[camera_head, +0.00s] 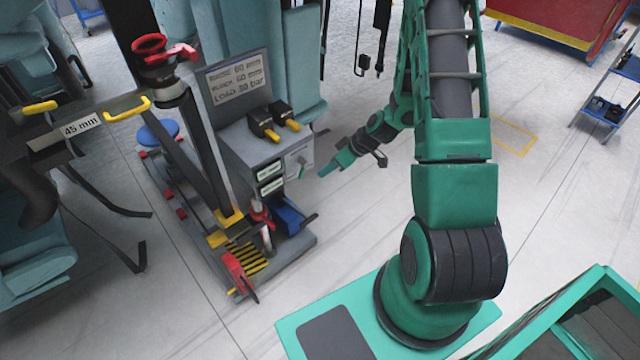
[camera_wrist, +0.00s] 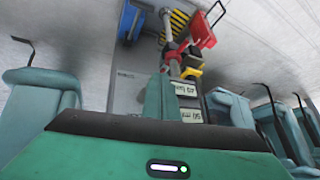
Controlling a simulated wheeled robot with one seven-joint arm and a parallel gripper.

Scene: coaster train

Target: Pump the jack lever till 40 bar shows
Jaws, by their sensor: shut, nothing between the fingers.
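The jack unit (camera_head: 240,140) stands left of centre in the head view. Its display board (camera_head: 238,83) has a LOAD line that seems to read 30 bar; the small digits are hard to read. Low on the unit are a red-and-white handle (camera_head: 262,214), a blue part (camera_head: 290,216) and a red part with a black bar (camera_head: 238,274). I cannot tell for certain which is the jack lever. My gripper (camera_head: 328,170) is shut and empty, apart from the unit on its right side. The red part also shows inverted in the wrist view (camera_wrist: 203,30).
A black post with a red top ring (camera_head: 149,43) rises by the unit. A teal seat block (camera_head: 30,265) and a 45 mm label (camera_head: 80,126) are at left. A blue trolley (camera_head: 606,105) stands at upper right. Pale floor (camera_head: 360,210) is clear between the unit and my arm.

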